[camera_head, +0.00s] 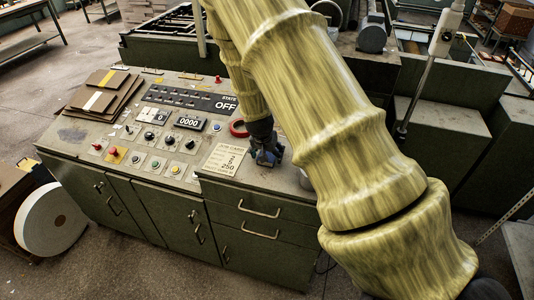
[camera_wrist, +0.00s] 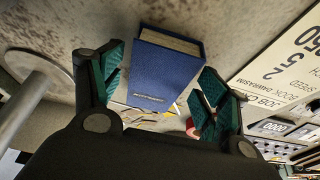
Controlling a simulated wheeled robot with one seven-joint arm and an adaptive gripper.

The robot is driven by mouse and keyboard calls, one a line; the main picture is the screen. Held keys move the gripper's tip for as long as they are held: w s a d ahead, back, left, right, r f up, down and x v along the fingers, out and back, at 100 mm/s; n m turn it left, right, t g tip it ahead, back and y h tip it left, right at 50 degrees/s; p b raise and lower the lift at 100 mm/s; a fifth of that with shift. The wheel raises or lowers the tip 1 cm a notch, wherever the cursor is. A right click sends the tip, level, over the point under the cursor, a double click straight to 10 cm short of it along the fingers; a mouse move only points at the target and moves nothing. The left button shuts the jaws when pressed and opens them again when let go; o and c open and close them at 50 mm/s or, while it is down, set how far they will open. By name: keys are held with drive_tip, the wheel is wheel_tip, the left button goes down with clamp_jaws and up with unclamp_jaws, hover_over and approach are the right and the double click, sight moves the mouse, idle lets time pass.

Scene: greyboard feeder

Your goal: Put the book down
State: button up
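The blue book (camera_wrist: 165,72) is in the middle of the wrist view, with small gold lettering on its cover and pale page edges at its top. The two teal finger pads of my gripper (camera_wrist: 163,82) stand apart on either side of it. A gap shows between the left finger and the book, and the right finger is close to the book's edge. In the head view my gripper (camera_head: 267,155) points down at the bare right part of the console top (camera_head: 285,180). I cannot make out the book clearly there.
A job card (camera_head: 224,158) lies left of my gripper, and a red ring (camera_head: 239,128) lies behind the card. Buttons and knobs fill the console's left part, with brown boards (camera_head: 104,92) at its far left. In the wrist view a grey round post (camera_wrist: 35,75) stands at left.

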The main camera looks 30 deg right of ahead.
drive_tip(key=shift+r, duration=0.2)
drive_tip(key=b+v, duration=0.3)
drive_tip(key=v, duration=0.9)
idle(0.4)
drive_tip(key=shift+s+f, duration=0.1)
idle(1.0)
